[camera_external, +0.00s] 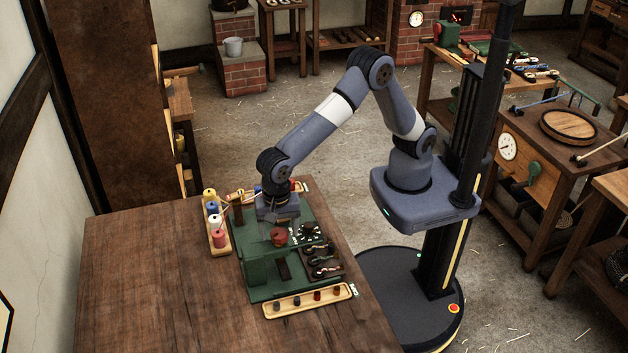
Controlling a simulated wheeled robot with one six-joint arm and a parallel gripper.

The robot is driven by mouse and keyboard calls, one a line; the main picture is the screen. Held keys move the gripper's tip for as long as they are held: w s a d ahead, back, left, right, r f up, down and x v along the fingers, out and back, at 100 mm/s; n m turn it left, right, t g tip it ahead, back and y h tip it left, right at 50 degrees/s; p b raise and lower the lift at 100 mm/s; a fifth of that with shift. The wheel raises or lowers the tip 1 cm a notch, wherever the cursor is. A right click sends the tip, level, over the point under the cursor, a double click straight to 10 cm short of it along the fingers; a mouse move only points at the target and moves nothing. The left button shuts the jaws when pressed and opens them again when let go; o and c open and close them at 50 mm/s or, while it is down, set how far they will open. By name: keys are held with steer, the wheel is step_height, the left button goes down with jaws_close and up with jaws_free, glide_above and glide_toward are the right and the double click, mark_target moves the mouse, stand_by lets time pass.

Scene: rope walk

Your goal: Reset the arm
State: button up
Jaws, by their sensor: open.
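My gripper (279,222) points down over the green bench fixture (262,291) on the wooden table. The jaws are open. A small red-brown round piece (279,237) shows just below the fingertips. I cannot tell whether it touches them. My arm arches from its base on the right over to the table on the left. The part of the fixture behind the gripper is hidden.
A tray of colored spools (217,239) stands left of the fixture. A pale tray with small pegs (308,300) lies in front. Dark tools (324,262) lie on the fixture's right side. The table's left and front (150,290) are clear.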

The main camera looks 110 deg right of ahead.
steer(key=n, duration=1.1)
steer(key=shift+n, duration=0.3)
steer(key=n, duration=0.5)
steer(key=shift+p, duration=0.35)
steer(key=n, duration=0.5)
steer(key=shift+n, duration=0.4)
steer(key=shift+c, duration=0.5)
stand_by(1.0)
